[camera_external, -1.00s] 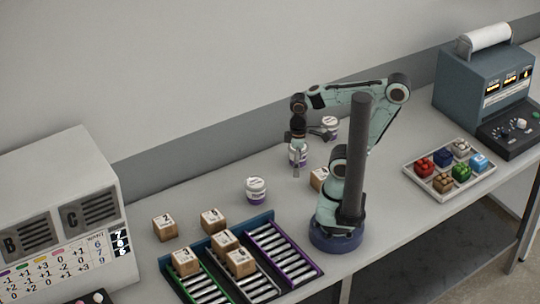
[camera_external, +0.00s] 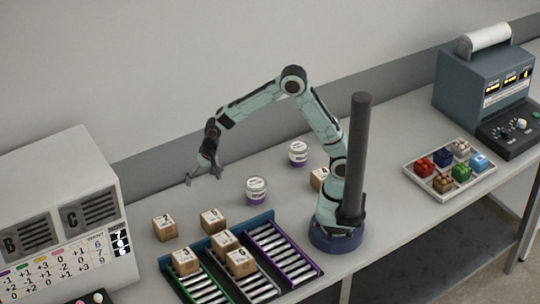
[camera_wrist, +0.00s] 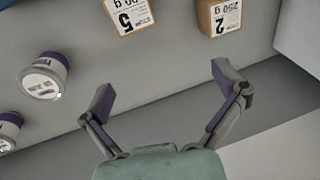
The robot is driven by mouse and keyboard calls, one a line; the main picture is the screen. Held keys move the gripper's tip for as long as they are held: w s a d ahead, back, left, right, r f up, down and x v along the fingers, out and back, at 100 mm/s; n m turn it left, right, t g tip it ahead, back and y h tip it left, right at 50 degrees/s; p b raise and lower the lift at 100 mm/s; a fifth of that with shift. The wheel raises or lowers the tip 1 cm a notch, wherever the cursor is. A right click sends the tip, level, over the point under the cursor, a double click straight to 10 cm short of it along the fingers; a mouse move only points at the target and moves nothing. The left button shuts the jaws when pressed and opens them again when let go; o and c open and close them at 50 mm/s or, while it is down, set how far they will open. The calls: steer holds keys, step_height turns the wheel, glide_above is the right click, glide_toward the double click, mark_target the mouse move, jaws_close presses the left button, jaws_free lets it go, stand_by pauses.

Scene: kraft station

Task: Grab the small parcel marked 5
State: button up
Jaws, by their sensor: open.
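The small parcel marked 5 is a brown box with a white label; it shows at the top of the wrist view (camera_wrist: 130,14), its far part cut off by the frame edge. In the external view it appears to be the box (camera_external: 213,222) just behind the rack, right of the parcel marked 2 (camera_external: 165,229). The parcel marked 2 also shows in the wrist view (camera_wrist: 219,18). My gripper (camera_external: 204,180) is open and empty, raised above the table behind both parcels. Its two spread fingers (camera_wrist: 163,80) are apart from both boxes.
A roller rack (camera_external: 272,218) holds several parcels in front. White jars with purple bands (camera_external: 256,191) stand to the right. A grey machine (camera_external: 60,200) stands at the left, and a wall runs behind. A tray of coloured items (camera_external: 411,166) is at the right.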

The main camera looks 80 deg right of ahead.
mark_target(213, 216)
steer(key=f, duration=0.3)
steer(key=s+f+g, duration=0.1)
steer(key=f, duration=0.2)
steer(key=s+a+f+g, duration=0.1)
steer(key=f, duration=0.2)
steer(key=shift+s+a+f, duration=0.1)
steer(key=shift+s+f, duration=0.1)
steer(key=shift+f, duration=0.2)
step_height(213, 216, down, 5)
steer(key=shift+r, duration=0.1)
steer(key=shift+f, duration=0.65)
steer(key=c, duration=1.3)
